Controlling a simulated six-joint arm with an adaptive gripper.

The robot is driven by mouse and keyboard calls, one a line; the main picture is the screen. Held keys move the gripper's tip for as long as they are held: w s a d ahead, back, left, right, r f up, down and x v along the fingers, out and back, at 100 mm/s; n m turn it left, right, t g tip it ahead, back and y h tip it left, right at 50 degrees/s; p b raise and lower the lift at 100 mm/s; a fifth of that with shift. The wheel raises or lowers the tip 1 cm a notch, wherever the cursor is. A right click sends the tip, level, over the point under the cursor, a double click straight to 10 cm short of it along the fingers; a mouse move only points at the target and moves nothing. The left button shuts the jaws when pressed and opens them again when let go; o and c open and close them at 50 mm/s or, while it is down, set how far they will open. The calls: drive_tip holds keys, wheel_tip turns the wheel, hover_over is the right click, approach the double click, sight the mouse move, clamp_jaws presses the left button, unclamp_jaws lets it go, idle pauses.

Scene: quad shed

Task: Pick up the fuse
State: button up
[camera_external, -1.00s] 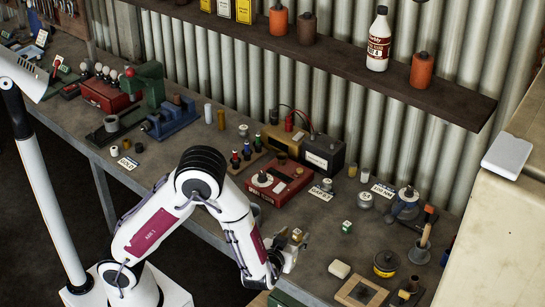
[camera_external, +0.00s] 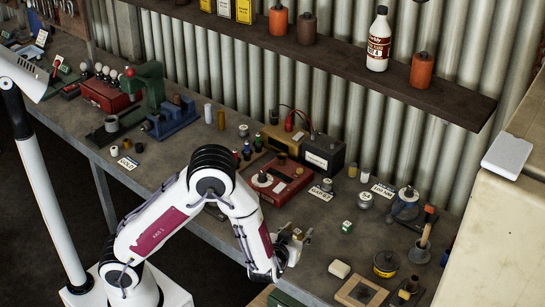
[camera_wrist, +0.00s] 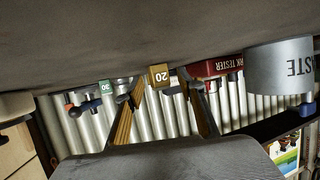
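In the wrist view, which is upside down, a small brown-yellow block marked 20 (camera_wrist: 160,76), apparently a fuse, sits on the bench. It appears between the tips of my gripper (camera_wrist: 166,88), whose two fingers stand apart with a gap on each side of it. A similar green block marked 30 (camera_wrist: 105,87) is further left. In the external view my gripper (camera_external: 294,238) is low over the front of the bench, and the green block (camera_external: 347,227) is to its right. The block marked 20 is not clear there beside my gripper.
A grey tin lettered WASTE (camera_wrist: 280,68) and the red spark tester (camera_wrist: 218,66) are right of the block in the wrist view.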

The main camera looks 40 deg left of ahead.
sight(298, 231)
drive_tip(key=c, duration=0.9)
drive_tip(key=shift+r, duration=0.1)
drive_tip(key=shift+r, duration=4.9)
drive_tip(key=shift+d+f, duration=0.1)
